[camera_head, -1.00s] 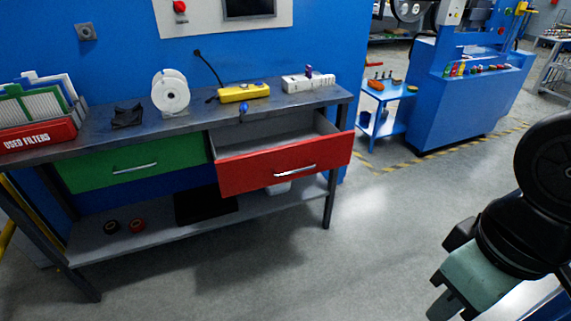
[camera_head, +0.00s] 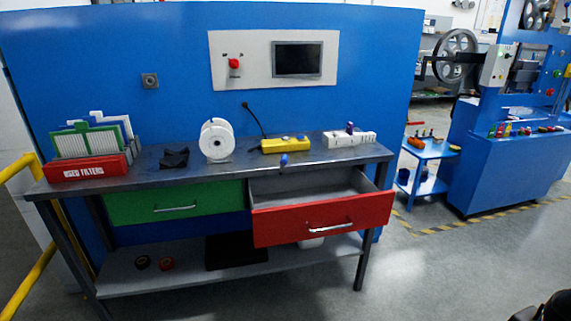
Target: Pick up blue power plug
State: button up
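A small blue object (camera_head: 284,160), which looks like the blue power plug, is at the front edge of the dark workbench top (camera_head: 225,170). It is just behind the open red drawer (camera_head: 322,219) and in front of a yellow power strip (camera_head: 285,145). At this size I cannot tell whether it lies on the top or hangs over the edge. My gripper is out of view; only a dark piece of my arm shows at the bottom right corner.
A white power strip (camera_head: 349,139) with a purple plug (camera_head: 350,127) stands right of the yellow one. A white spool (camera_head: 216,140), a black cloth-like item (camera_head: 174,157) and a red filter box (camera_head: 87,168) are further left. The floor in front is clear.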

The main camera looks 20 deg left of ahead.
aim_at(284, 158)
jog(key=i+j, duration=0.9)
jog(key=j, duration=0.15)
jog(key=i+j, duration=0.15)
jog(key=j, duration=0.2)
jog(key=i+j, duration=0.1)
jog(key=j, duration=0.25)
jog(key=i+j, duration=0.15)
jog(key=j, duration=0.15)
jog(key=i+j, duration=0.1)
jog(key=j, duration=0.25)
jog(key=i+j, duration=0.15)
jog(key=j, duration=0.2)
